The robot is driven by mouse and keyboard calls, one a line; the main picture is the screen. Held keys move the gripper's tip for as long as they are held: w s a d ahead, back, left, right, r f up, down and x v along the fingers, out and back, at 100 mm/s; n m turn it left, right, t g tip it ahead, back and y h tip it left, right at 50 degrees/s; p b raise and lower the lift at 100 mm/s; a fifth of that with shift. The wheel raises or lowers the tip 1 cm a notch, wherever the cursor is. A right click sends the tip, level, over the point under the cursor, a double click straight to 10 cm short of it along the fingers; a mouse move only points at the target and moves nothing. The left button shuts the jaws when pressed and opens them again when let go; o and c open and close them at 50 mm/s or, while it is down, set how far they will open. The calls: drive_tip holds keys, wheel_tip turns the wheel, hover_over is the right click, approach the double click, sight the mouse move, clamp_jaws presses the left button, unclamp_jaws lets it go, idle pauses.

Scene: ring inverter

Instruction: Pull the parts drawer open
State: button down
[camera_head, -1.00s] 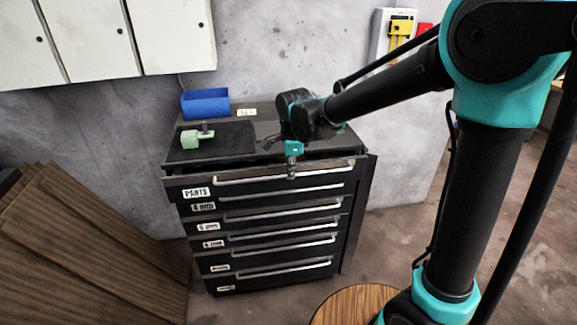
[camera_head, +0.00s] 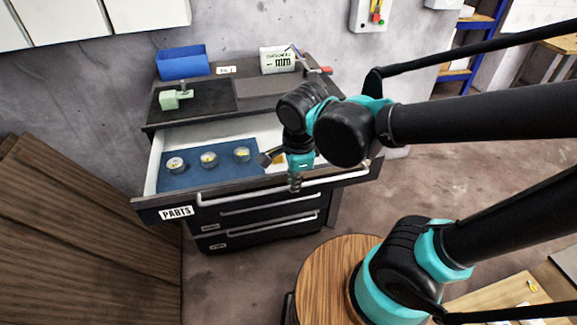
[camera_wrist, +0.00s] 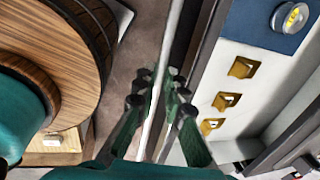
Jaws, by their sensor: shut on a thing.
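The parts drawer (camera_head: 160,199), with a label reading PARTS, is the top drawer of a dark cabinet and stands well open. Its long pale handle (camera_head: 235,196) runs along the front. My gripper (camera_head: 296,182) is shut on the handle, right of its middle. In the wrist view my gripper's fingers (camera_wrist: 160,85) lie on both sides of the handle bar. Inside the drawer, a blue mat (camera_head: 215,173) holds three round parts with yellow centres (camera_head: 208,159). Several small yellow clips (camera_wrist: 227,100) show in the wrist view beside the mat. My gripper and wrist hide part of the drawer's right side.
On the cabinet top are a blue bin (camera_head: 182,63), a green vise-like block (camera_head: 172,99) on a black mat (camera_head: 212,98), and a white box (camera_head: 277,60). Brown wooden panels (camera_head: 70,235) lean at the left. A round wooden top (camera_head: 325,270) lies close in front.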

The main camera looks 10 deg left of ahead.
drive_tip(key=shift+s+d, duration=0.25)
drive_tip(key=shift+s, duration=0.3)
drive_tip(key=shift+s+d, duration=0.2)
drive_tip(key=shift+s, duration=0.35)
drive_tip(key=c, duration=1.6)
unclamp_jaws()
drive_tip(key=r, duration=0.4)
drive_tip(key=s+r, duration=0.1)
drive_tip(key=r, duration=0.3)
drive_tip(key=s+d+r, duration=0.1)
drive_tip(key=r, duration=0.2)
drive_tip(key=shift+r, duration=0.4)
drive_tip(key=shift+s, duration=0.1)
